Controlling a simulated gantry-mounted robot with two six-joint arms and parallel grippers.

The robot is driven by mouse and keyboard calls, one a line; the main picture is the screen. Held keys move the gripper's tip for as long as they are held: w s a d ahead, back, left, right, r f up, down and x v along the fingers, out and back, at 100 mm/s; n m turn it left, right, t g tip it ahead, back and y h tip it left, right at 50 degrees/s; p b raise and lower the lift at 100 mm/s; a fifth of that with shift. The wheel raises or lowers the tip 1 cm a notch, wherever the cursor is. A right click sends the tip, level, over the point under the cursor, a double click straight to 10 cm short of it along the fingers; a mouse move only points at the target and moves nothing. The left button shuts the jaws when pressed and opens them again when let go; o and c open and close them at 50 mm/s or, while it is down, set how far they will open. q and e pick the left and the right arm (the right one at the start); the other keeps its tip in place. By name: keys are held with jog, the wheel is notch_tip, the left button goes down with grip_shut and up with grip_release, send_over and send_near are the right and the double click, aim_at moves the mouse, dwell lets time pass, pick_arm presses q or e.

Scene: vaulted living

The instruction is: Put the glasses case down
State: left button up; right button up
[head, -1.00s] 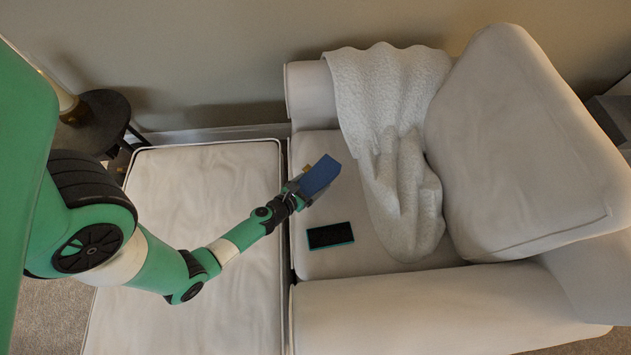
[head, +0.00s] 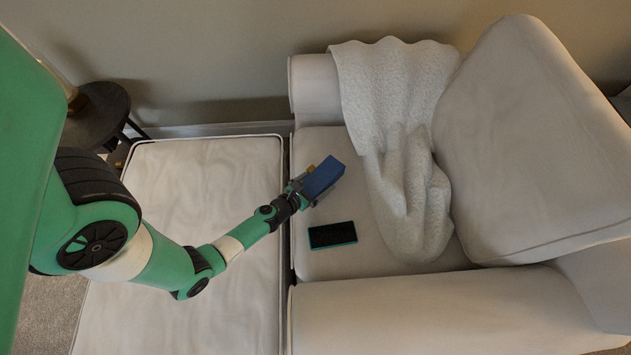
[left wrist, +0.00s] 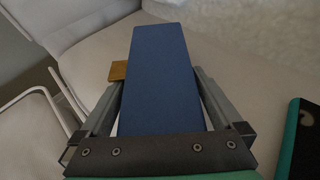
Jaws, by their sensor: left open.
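The glasses case is a blue block (head: 323,177) on the near part of the armchair seat, in the head view. My left gripper (head: 302,190) is open around it, with one finger on each side. In the left wrist view the case (left wrist: 162,80) lies between the spread fingers of my gripper (left wrist: 160,100), with a slim gap showing beside it. Whether its underside touches the seat is hidden. My right gripper is not in view.
A dark phone with a teal edge (head: 332,235) lies on the seat cushion (head: 375,262). A small tan item (left wrist: 118,70) sits beside the case. A white blanket (head: 385,95) drapes over the chair. A pale ottoman (head: 235,310) stands left, a dark side table (head: 95,115) beyond.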

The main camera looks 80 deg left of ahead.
pick_arm(q)
jog(key=shift+s+d+r, duration=0.2)
jog(key=shift+s, duration=0.1)
jog(key=p+v, duration=0.1)
jog(key=v, duration=1)
jog(key=shift+s+f, duration=0.1)
